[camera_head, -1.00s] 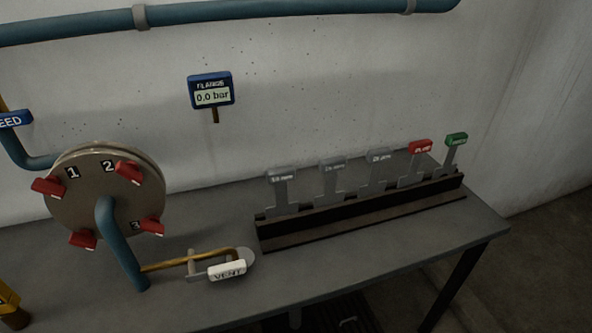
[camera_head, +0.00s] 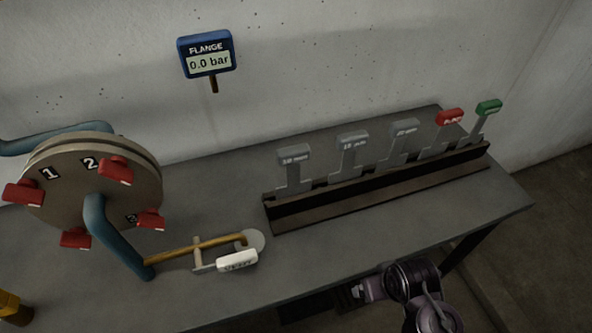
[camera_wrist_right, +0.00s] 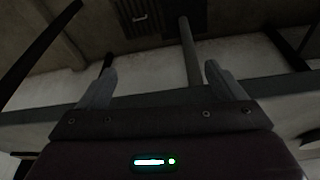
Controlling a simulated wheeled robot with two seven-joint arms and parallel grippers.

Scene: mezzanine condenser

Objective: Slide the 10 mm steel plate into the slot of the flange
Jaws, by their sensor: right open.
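The flange (camera_head: 60,190) is a round metal disc with red clamps and numbers on its face, at the left of the bench. Its slot cannot be made out. In the rack (camera_head: 330,207) stand several grey-handled plates. The leftmost plate (camera_head: 294,172) seems labelled 10 mm, though the print is small. A red-tagged plate (camera_head: 434,139) and a green-tagged plate (camera_head: 480,122) stand at the rack's right end. My right arm shows at the lower right, below the bench's front edge. My right gripper (camera_wrist_right: 160,85) is open and empty in the wrist view. My left gripper is not in view.
A blue gauge (camera_head: 207,56) reads 0.0 bar. A blue pipe (camera_head: 115,238) comes out of the flange front. A brass vent line with a white VENT tag (camera_head: 237,261) lies between flange and rack. The bench top (camera_head: 345,262) before the rack is clear.

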